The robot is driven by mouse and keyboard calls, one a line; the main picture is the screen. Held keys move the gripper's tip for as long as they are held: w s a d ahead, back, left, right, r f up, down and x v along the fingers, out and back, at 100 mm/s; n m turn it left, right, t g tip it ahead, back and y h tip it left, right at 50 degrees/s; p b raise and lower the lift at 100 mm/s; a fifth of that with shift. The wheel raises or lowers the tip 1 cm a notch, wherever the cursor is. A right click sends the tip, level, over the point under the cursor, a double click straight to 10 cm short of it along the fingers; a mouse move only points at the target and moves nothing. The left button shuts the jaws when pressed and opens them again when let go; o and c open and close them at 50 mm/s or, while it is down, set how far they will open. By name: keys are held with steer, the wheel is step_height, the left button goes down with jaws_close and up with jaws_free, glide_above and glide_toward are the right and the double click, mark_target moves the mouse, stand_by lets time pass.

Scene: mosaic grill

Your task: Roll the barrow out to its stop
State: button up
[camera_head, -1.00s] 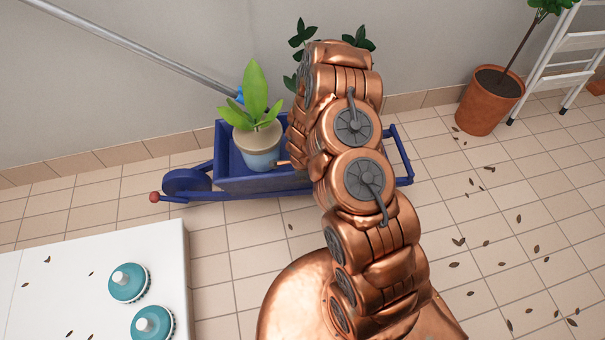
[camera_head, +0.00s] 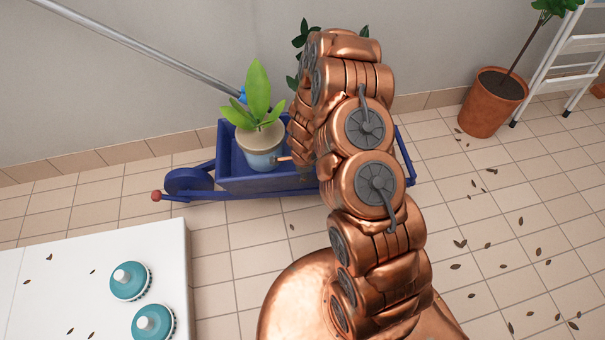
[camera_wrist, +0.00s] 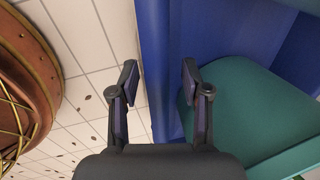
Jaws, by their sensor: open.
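The blue barrow (camera_head: 232,187) stands on the tiled floor along the wall in the head view. Its wheel (camera_head: 186,181) is at the left, with a red knob (camera_head: 156,196) at the front end, and its handle end (camera_head: 405,158) shows at the right. My copper arm hides much of its right half. My gripper is hidden in the head view. In the wrist view my gripper (camera_wrist: 159,74) is open, with a blue bar or wall edge of the barrow (camera_wrist: 156,45) between its fingers in the picture. I cannot tell whether they touch it.
A potted plant (camera_head: 263,148) sits in the barrow; a teal surface (camera_wrist: 240,110) lies right of my gripper. A white table (camera_head: 95,265) with teal-capped items (camera_head: 130,281) is front left. A terracotta pot (camera_head: 491,105) and white ladder (camera_head: 560,60) stand right. Leaf-strewn floor lies between.

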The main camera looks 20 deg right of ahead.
steer(key=v, duration=0.9)
stand_by(0.8)
steer(key=s+a+r+n+g+y, duration=0.1)
steer(key=s+a+r+n, duration=0.25)
steer(key=r, duration=0.35)
steer(key=s+a+r+n+y, duration=0.2)
steer(key=s+a+r+n, duration=0.15)
steer(key=a+r, duration=0.2)
steer(key=s+a+r+n+g+y, duration=0.1)
steer(key=s+a+r+n, duration=0.1)
steer(key=a+r+n, duration=0.45)
steer(key=s+d+r+n+g+h, duration=0.1)
steer(key=s+d+r+n, duration=0.25)
steer(key=s, duration=0.45)
steer(key=s+d+r+n+g+h, duration=0.1)
steer(key=s+d+r+n, duration=0.1)
steer(key=s+r, duration=0.45)
steer(key=s+d+r+n+g+h, duration=0.1)
steer(key=s+d+r+n, duration=0.15)
steer(key=s, duration=0.65)
steer(key=s+p+v, duration=0.3)
steer(key=p+v, duration=0.9)
steer(key=s+a+r+p+v, duration=0.1)
steer(key=s+p+v, duration=0.1)
steer(key=p+v, duration=1)
steer(key=shift+s+d+r+t+p, duration=0.3)
steer(key=shift+d+r+t+p, duration=0.15)
steer(key=shift+r, duration=0.4)
